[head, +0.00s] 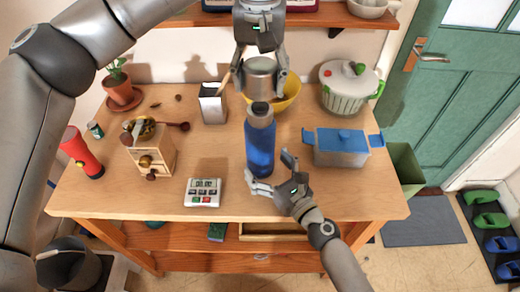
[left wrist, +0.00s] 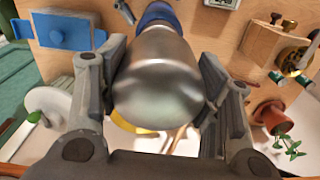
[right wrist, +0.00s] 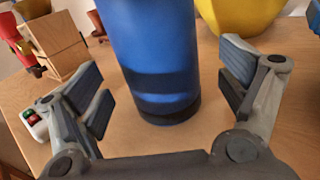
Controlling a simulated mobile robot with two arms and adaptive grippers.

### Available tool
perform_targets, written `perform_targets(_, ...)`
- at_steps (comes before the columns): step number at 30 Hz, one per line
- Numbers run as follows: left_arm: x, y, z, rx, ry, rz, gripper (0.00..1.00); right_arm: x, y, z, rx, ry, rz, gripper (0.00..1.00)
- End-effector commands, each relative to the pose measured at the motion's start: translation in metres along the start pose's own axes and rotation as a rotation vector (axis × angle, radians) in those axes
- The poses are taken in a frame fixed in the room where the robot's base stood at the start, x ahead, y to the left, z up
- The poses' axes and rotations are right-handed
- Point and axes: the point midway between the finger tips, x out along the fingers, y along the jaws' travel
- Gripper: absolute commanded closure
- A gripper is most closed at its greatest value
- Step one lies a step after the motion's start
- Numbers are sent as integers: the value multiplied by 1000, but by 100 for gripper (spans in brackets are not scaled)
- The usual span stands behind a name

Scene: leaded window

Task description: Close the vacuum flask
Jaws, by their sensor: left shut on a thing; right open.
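The blue vacuum flask (head: 260,146) stands upright near the middle of the wooden table, with a grey neck on top. It also shows in the right wrist view (right wrist: 155,50). My left gripper (head: 260,80) is shut on the metal cup lid (head: 261,72) and holds it above the flask's top, apart from it in the head view. The lid fills the middle of the left wrist view (left wrist: 157,80), with the flask's blue body (left wrist: 157,12) behind it. My right gripper (head: 271,174) is open, low at the flask's front right, its fingers on either side of the flask without gripping it.
A blue-lidded pot (head: 341,150) stands right of the flask, a yellow bowl (head: 287,97) behind it. A metal utensil holder (head: 212,104), coffee grinder (head: 151,150) and calculator-like device (head: 203,192) are left. A salad spinner (head: 348,88) stands back right.

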Motion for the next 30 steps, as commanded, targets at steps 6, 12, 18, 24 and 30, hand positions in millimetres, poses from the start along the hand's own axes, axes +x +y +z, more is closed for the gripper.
perform_targets(6,0,0,0,0,0,0,65,27,0,1,-1,-1,0,9)
perform_targets(12,0,0,0,0,0,0,65,34,0,0,-2,0,0,9)
perform_targets(18,0,0,0,0,0,0,65,34,0,0,-1,0,0,9)
perform_targets(24,0,0,0,0,0,0,65,34,0,0,-1,0,0,33)
perform_targets(30,0,0,0,0,0,0,65,34,0,0,-1,0,0,59)
